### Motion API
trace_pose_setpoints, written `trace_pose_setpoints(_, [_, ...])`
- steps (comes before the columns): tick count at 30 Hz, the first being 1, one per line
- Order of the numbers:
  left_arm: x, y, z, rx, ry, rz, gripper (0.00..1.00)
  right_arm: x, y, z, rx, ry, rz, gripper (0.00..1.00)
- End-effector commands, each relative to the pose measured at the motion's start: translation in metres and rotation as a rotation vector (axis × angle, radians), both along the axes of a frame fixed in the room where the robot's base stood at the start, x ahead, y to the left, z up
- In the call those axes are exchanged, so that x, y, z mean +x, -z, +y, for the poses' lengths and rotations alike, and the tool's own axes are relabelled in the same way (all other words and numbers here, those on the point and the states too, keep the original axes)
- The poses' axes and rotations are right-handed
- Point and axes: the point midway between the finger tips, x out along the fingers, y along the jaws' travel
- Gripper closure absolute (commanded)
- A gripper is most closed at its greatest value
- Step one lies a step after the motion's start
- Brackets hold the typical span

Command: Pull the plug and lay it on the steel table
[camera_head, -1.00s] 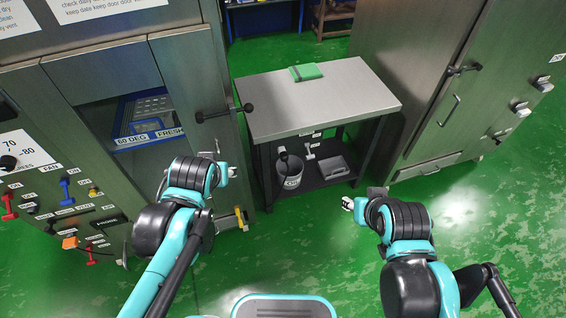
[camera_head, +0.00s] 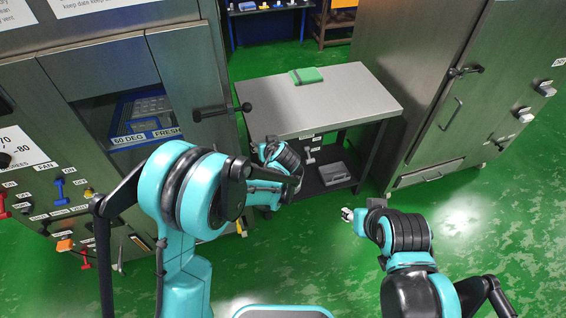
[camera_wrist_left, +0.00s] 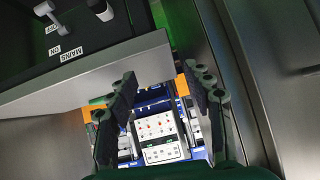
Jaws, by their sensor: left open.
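The steel table (camera_head: 345,95) stands in the middle of the head view, its top bare except for a folded green cloth (camera_head: 306,75). I cannot make out the plug in either view. My left gripper (camera_wrist_left: 160,76) shows in the left wrist view with its two dark fingers apart and nothing held between them. In the head view my left arm reaches to the table's front left corner, and its gripper is hidden there. My right gripper (camera_head: 347,214) is low, in front of the table's right side; its fingers are too small to read.
A steel cabinet (camera_head: 195,75) stands left and another (camera_head: 425,80) right. A grey box (camera_head: 334,174) is on the table's lower shelf. The wrist view shows a black panel with switches (camera_wrist_left: 85,25) and, beyond the fingers, a white panel with red marks (camera_wrist_left: 158,135).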

Motion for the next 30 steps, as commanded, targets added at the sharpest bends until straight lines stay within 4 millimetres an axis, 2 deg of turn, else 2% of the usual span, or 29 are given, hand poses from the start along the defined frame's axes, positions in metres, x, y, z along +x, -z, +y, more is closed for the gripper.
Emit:
trace_pose_setpoints(1, [0.009, 0.018, -0.011, 0.001, -0.001, -0.020, 0.49, 0.000, 0.004, 0.000, 0.000, 0.000, 0.000, 0.60])
trace_pose_setpoints(6, [0.027, 0.072, -0.041, 0.002, -0.015, -0.098, 0.49, 0.000, 0.010, 0.000, 0.000, 0.000, 0.000, 0.60])
trace_pose_setpoints(12, [0.033, 0.134, -0.072, -0.007, -0.020, -0.188, 0.49, 0.000, 0.016, 0.000, 0.000, 0.000, 0.000, 0.60])
trace_pose_setpoints(15, [0.032, 0.157, -0.082, -0.013, -0.021, -0.226, 0.49, 0.000, 0.019, 0.000, 0.000, 0.000, 0.000, 0.60])
trace_pose_setpoints(21, [0.028, 0.183, -0.092, -0.022, -0.021, -0.265, 0.49, 0.000, 0.021, 0.000, 0.000, 0.000, 0.000, 0.60])
trace_pose_setpoints(30, [0.027, 0.186, -0.094, -0.023, -0.021, -0.272, 0.49, 0.000, 0.021, 0.000, 0.000, 0.000, 0.000, 0.60])
